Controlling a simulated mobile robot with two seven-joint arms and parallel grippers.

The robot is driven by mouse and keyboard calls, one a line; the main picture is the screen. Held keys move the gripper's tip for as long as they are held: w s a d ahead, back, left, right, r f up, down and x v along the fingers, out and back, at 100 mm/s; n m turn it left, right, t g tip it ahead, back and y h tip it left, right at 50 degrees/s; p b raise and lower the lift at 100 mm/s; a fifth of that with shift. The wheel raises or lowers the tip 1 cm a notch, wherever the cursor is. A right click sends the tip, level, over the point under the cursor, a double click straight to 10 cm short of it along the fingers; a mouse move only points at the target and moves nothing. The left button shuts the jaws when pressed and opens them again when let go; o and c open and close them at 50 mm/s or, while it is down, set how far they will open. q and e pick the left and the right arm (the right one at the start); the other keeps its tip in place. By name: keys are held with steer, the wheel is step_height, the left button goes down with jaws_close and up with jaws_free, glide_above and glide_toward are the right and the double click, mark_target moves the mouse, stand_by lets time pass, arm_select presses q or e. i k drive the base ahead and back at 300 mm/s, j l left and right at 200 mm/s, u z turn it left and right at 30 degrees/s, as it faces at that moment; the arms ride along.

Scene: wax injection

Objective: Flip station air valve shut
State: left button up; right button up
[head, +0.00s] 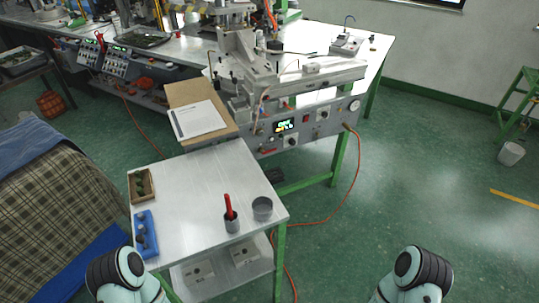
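The wax injection station (285,90) stands on the far bench, with a grey control panel (305,125) along its front edge. The panel has a lit green display (286,125), a red switch (306,116), dark knobs and a round gauge (354,105). An orange air hose (356,160) meets the panel's right end and runs down to the floor. A small red part (268,151) shows low on the panel's left; I cannot tell whether it is the air valve's handle. Neither gripper is in view; only my arm links show at the bottom edge.
A metal side table (200,190) stands nearer, carrying a cup with a red-handled tool (231,222), a grey cup (262,208), a blue tray (150,255) and a cardboard box (133,190). Paper (197,119) lies on a board behind. Green floor (420,190) is open at right.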

mark_target(275, 149)
steer(key=l, duration=1.2)
steer(key=i+l, duration=0.15)
steer(key=l, duration=0.2)
steer(key=i+l+u, duration=0.1)
steer(key=l, duration=0.25)
steer(key=i+l, duration=0.25)
steer(key=i+l+u, duration=0.1)
steer(key=i, duration=0.6)
steer(key=i+l+u, duration=0.15)
steer(key=i, duration=0.5)
steer(key=i+j, duration=0.25)
steer(key=i, duration=0.05)
